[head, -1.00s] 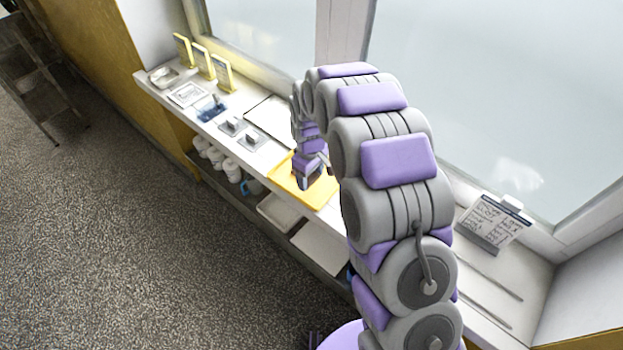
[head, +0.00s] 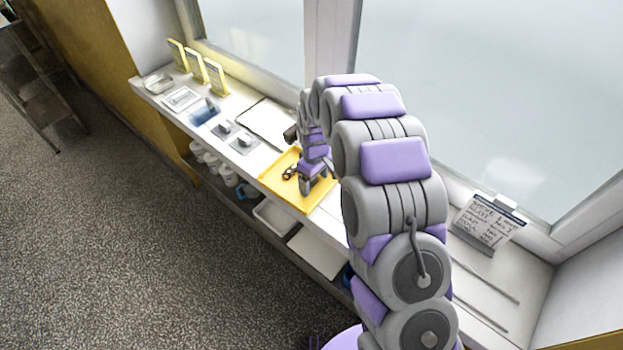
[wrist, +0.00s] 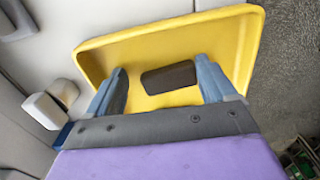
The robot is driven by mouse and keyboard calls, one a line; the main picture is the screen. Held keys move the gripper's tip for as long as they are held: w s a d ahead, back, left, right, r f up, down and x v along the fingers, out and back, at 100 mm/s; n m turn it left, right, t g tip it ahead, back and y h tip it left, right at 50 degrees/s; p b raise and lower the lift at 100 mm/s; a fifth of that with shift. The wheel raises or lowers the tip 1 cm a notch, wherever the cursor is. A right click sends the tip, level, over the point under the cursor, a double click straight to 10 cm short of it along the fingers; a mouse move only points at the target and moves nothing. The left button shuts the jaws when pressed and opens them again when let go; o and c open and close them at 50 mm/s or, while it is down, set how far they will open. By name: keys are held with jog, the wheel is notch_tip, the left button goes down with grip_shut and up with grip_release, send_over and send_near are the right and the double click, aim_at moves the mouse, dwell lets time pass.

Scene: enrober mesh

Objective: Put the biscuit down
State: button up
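The biscuit (wrist: 168,77) is a dark brown bar lying on the yellow tray (wrist: 225,30) in the wrist view. My gripper (wrist: 160,80) has its two blue-grey fingers spread, one on each side of the biscuit. A gap shows at the left finger; the biscuit's right end is close to the right finger, and I cannot tell whether they touch. In the head view my gripper (head: 305,190) is over the yellow tray (head: 283,193), with a small brown piece (head: 289,173), apparently the biscuit, just left of it.
The tray sits on a white window counter (head: 150,95). A handwritten note (head: 488,220) stands right of my arm. A window rises behind.

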jog(key=shift+o, duration=0.3)
jog(key=shift+d+r, duration=0.1)
jog(key=shift+d, duration=0.25)
jog(key=shift+a, duration=0.3)
jog(key=shift+a+r, duration=0.25)
jog(key=shift+a, duration=0.35)
jog(key=shift+a+r, duration=0.2)
jog(key=shift+a, duration=0.4)
jog(key=shift+r+p, duration=1.4)
jog(key=shift+r, duration=4)
jog(key=s+d+r+m, duration=0.4)
jog(key=s+d+r, duration=0.65)
jog(key=s, duration=0.35)
jog(key=s+d+r+m+g, duration=0.1)
jog(key=s+d+m, duration=0.2)
jog(key=s, duration=1)
jog(key=s+d+r+m, duration=0.1)
jog(key=s+d+m, duration=0.2)
jog(key=s, duration=1)
jog(key=shift+d+r+g, duration=0.4)
jog(key=shift+d, duration=0.15)
